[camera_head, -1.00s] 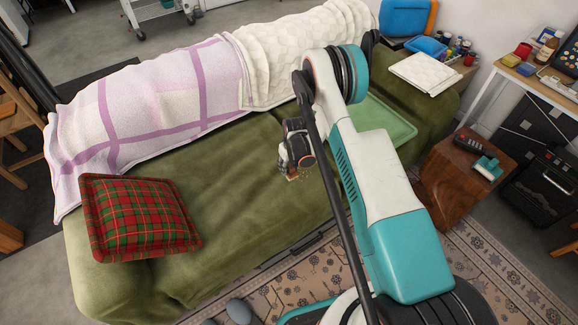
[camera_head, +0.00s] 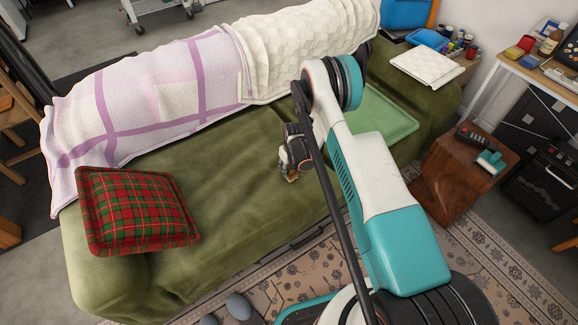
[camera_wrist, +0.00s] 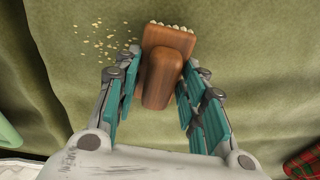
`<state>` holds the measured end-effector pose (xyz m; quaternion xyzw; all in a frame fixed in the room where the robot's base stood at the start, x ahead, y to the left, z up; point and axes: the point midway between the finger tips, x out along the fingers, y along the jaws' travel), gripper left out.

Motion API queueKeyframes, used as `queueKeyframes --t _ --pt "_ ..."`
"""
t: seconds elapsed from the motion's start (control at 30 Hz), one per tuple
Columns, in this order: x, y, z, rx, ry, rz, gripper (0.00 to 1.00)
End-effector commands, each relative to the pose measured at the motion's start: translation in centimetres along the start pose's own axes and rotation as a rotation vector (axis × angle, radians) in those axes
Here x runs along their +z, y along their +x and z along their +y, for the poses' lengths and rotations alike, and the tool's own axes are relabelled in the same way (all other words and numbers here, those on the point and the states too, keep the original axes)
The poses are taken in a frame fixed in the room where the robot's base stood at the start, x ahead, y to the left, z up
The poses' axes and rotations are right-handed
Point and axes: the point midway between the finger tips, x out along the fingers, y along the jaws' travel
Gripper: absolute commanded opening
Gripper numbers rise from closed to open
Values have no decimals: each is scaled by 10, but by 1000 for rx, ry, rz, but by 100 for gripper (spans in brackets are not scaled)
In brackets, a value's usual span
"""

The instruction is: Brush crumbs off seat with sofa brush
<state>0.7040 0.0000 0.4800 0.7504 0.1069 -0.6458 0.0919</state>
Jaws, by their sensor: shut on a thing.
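A wooden brush (camera_wrist: 161,75) with pale bristles at its far edge is held between the teal fingers of my gripper (camera_wrist: 158,62) in the wrist view. My gripper (camera_head: 293,160) is shut on the brush, low over the green sofa seat (camera_head: 235,195). Whether the bristles touch the seat I cannot tell. Pale crumbs (camera_wrist: 104,38) lie scattered on the seat to the left of the brush in the wrist view. In the head view the crumbs are too small to make out, and my arm hides part of the seat.
A red plaid cushion (camera_head: 136,210) lies at the sofa's left end. A green cushion (camera_head: 383,120) is to the right, behind my arm. Blankets (camera_head: 150,90) cover the backrest. A wooden side table (camera_head: 455,165) stands beside the sofa. The seat's middle left is clear.

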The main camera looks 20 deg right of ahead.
Motion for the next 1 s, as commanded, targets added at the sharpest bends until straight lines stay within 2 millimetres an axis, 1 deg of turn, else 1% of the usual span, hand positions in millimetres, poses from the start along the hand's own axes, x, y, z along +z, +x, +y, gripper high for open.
queueKeyframes --t 0.5,1.0 --pt "0 -3 0 0 0 0 11" --pt "-7 -47 0 0 0 0 11"
